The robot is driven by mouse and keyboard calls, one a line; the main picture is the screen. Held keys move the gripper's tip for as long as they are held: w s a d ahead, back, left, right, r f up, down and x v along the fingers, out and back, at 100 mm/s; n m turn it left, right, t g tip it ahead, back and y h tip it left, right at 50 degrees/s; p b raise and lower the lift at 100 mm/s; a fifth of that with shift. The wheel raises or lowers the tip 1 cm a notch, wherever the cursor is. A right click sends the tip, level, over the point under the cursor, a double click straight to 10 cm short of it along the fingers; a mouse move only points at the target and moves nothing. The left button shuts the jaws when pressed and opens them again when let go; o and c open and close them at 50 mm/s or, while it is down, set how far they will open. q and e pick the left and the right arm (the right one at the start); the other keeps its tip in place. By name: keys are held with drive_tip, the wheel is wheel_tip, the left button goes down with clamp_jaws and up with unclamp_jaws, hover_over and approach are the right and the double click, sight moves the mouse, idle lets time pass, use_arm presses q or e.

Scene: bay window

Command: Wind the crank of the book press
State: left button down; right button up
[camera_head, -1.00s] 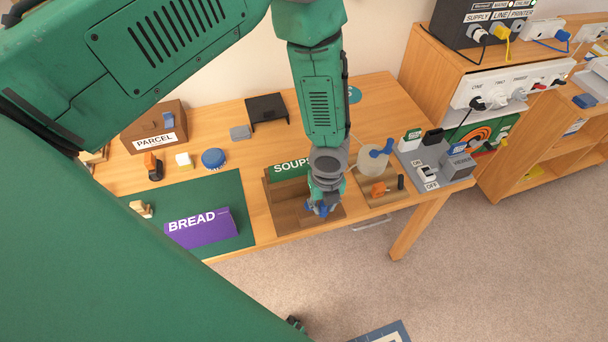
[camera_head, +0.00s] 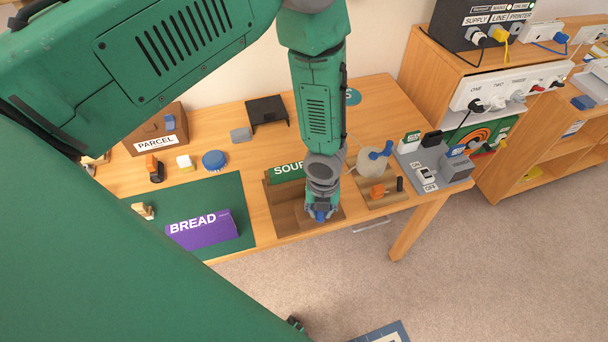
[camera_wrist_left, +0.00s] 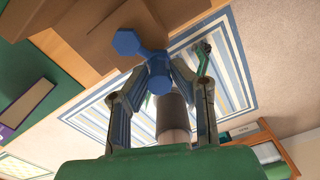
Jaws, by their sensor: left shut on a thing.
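The book press (camera_head: 283,208) is a brown wooden frame at the table's front edge. The green SOUPS book (camera_head: 287,171) stands at its back, partly hidden by my arm. My left gripper (camera_head: 321,211) is over the press's right part, and a bit of the blue crank (camera_head: 320,216) shows under it.
A purple BREAD book (camera_head: 203,230) lies on a green mat (camera_head: 234,190) left of the press. Right of it are a board with an orange block (camera_head: 377,190) and a grey switch panel (camera_head: 415,157). A PARCEL box (camera_head: 155,130) stands at the back left.

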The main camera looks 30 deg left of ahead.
use_arm(q)
drive_tip(key=shift+s+m, duration=0.25)
drive_tip(key=shift+m, duration=0.25)
drive_tip(key=shift+a+m, duration=0.1)
drive_tip(key=shift+m, duration=0.2)
drive_tip(key=shift+s+a+m+p, duration=0.15)
drive_tip(key=shift+s+m+p, duration=0.2)
drive_tip(key=shift+m, duration=0.45)
drive_tip(key=shift+w, duration=0.1)
drive_tip(key=shift+a+m, duration=0.15)
drive_tip(key=shift+m, duration=0.65)
